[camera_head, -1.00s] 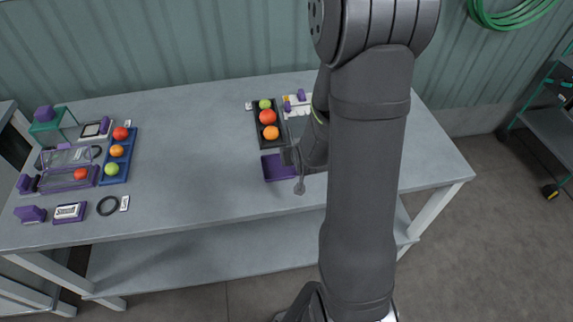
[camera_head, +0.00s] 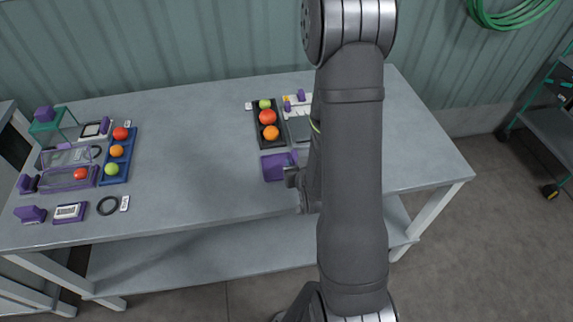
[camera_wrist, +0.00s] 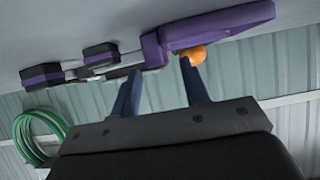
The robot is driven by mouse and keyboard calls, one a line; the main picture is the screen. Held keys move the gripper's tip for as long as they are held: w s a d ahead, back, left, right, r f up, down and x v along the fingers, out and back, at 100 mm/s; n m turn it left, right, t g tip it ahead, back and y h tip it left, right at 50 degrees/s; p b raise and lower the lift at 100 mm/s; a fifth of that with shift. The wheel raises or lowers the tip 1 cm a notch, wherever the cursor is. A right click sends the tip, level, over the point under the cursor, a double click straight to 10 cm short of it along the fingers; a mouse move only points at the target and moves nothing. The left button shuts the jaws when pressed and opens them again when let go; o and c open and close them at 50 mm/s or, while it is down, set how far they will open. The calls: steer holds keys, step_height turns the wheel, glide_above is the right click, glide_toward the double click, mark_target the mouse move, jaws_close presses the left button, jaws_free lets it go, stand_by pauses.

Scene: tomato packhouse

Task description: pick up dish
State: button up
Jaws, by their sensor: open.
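The purple dish (camera_head: 272,168), square and shallow, lies on the grey table near its front edge, in front of the black tray. In the wrist view a purple shape at the top, likely the dish (camera_wrist: 225,22), is seen edge-on in a tilted picture. My gripper (camera_head: 293,178) is at the dish's right front side in the head view, partly hidden by my arm. In the wrist view its two dark fingers (camera_wrist: 160,88) are apart with nothing held between them. Whether a finger touches the dish cannot be told.
Behind the dish stands a black tray (camera_head: 259,132) with green, red and orange tomatoes. A grey plate (camera_head: 298,129) lies right of it, beside a white stand with purple knobs (camera_head: 290,103). A blue tray (camera_head: 124,145) stands left. The table's middle is clear.

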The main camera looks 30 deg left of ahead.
steer(key=shift+x, duration=1.05)
jaws_close()
steer(key=shift+r, duration=0.2)
